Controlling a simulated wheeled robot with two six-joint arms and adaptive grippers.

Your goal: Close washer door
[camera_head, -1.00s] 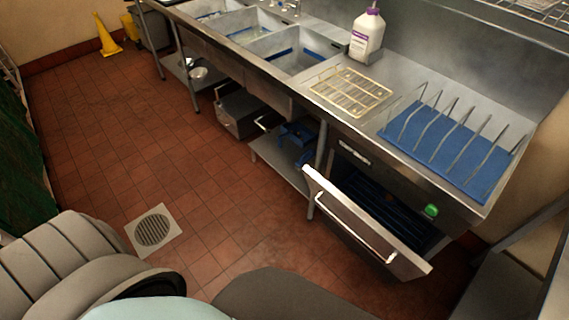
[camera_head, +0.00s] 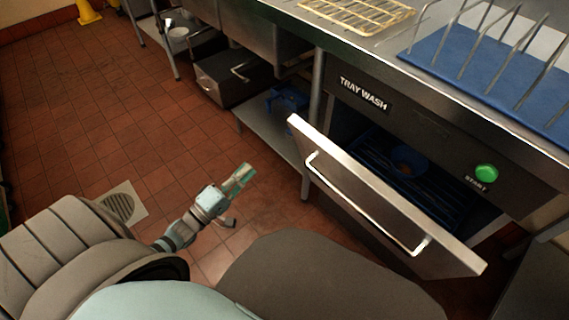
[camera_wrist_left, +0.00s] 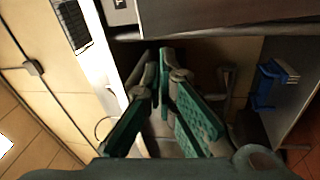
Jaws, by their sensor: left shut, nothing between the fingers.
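The washer is a steel front marked TRAY WASH (camera_head: 363,93) with a green START button (camera_head: 486,173). Its door (camera_head: 385,195) hangs partly open, tilted outward from the top, with a long bar handle (camera_head: 365,205) on its outer face. A blue rack (camera_head: 410,165) shows inside the opening. My left gripper (camera_head: 244,174) is shut and empty, over the floor to the left of the door and apart from it. In the left wrist view its green-padded fingers (camera_wrist_left: 160,65) come together at the tips. My right gripper is not in view.
A metal shelf (camera_head: 262,135) with a blue item (camera_head: 288,97) and a table leg (camera_head: 312,135) stand left of the washer. A steel box (camera_head: 232,78) sits farther back. A floor drain (camera_head: 118,204) lies at left. The tiled floor between is clear.

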